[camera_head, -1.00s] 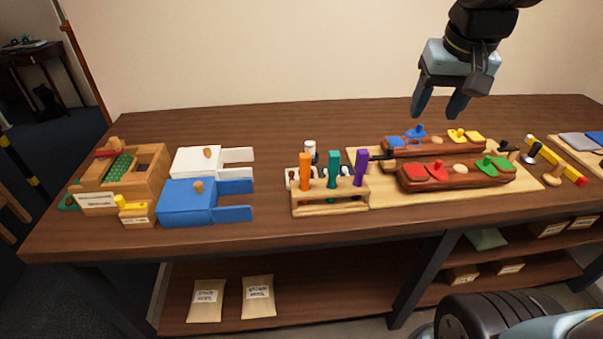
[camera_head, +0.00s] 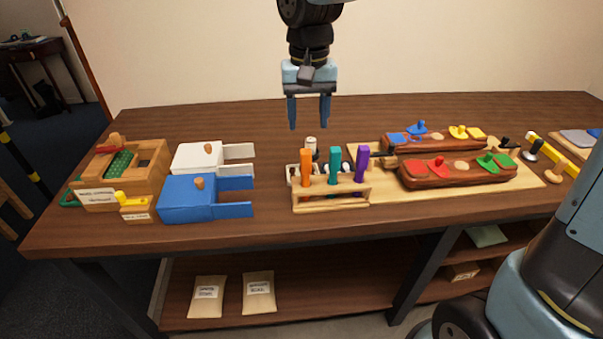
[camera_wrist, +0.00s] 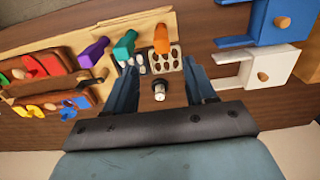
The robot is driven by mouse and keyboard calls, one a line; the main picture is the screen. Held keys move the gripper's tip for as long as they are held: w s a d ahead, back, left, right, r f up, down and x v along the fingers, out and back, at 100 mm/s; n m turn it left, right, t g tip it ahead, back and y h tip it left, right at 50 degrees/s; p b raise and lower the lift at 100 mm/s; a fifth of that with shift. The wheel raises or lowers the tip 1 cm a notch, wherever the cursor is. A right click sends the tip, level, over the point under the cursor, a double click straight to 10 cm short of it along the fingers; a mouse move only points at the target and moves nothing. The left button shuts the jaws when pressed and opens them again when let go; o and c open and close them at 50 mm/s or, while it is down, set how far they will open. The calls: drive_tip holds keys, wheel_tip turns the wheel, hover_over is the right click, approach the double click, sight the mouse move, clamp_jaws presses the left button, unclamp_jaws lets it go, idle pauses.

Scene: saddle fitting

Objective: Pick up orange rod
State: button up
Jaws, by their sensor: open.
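The orange rod (camera_head: 306,167) stands upright in the left place of a small wooden rack (camera_head: 331,198). A teal rod (camera_head: 335,166) and a purple rod (camera_head: 361,163) stand to its right in the same rack. My gripper (camera_head: 309,127) is open and empty, pointing down above and behind the rack. In the wrist view the orange rod (camera_wrist: 161,39) lies beyond the open fingers (camera_wrist: 164,101), apart from them. The teal rod (camera_wrist: 125,45) and purple rod (camera_wrist: 93,53) show to its left there.
A white-capped cylinder (camera_head: 311,145) stands just behind the rack. Blue (camera_head: 189,200) and white (camera_head: 197,158) boxes with prongs sit to the left. A board (camera_head: 380,188) with brown blocks and coloured pieces lies to the right. The table behind the boxes is clear.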

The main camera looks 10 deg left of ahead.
sight(306, 152)
wheel_tip(306, 152, down, 6)
drive_tip(key=shift+s+a+f, duration=0.1)
drive_tip(key=shift+s+f, duration=0.05)
drive_tip(key=shift+f, duration=1.25)
drive_tip(key=shift+s+a+f, duration=0.1)
drive_tip(key=shift+f, duration=1.25)
clamp_jaws()
